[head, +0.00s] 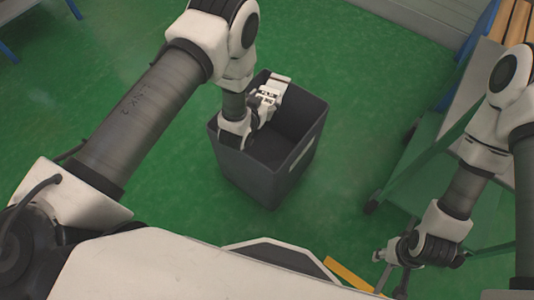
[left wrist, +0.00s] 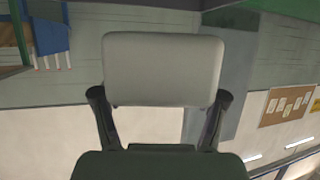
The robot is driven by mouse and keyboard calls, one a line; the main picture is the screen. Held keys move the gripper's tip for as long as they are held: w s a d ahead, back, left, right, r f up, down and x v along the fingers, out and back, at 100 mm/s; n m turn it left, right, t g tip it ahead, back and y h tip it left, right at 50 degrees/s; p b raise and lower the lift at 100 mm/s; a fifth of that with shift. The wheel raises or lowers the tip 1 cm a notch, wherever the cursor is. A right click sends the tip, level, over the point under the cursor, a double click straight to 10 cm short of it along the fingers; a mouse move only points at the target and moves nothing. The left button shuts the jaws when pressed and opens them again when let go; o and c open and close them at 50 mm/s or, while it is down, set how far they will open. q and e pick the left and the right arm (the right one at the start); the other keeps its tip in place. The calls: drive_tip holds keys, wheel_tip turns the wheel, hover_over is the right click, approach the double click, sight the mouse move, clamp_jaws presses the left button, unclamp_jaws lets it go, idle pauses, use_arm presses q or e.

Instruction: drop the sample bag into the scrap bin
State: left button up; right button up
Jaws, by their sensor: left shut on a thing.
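The sample bag shows in the left wrist view as a pale, rounded rectangular pad (left wrist: 163,70) between the two dark fingers. My left gripper (head: 270,93) is shut on it, over the open top of the dark grey scrap bin (head: 262,182). In the head view only a small pale piece of the bag (head: 281,78) shows beyond the fingers, near the bin's far rim. The forearm and wrist hide part of the bin's left side. My right gripper (head: 388,272) is low at the right, away from the bin; its fingers are too small to read.
The bin stands on a green floor (head: 345,130) with free room around it. A metal and green cart or bench (head: 440,140) stands at the right. Blue legs show at the top left corner. A yellow strip (head: 350,275) lies near my base.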

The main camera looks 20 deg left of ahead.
use_arm(q)
wheel_tip(320, 180, down, 2)
drive_tip(key=shift+f+b, duration=0.2)
drive_tip(key=shift+b, duration=0.35)
drive_tip(key=shift+r, duration=0.1)
use_arm(e)
drive_tip(key=shift+f, duration=0.95)
use_arm(q)
drive_tip(key=o, duration=1.3)
drive_tip(key=v, duration=1.2)
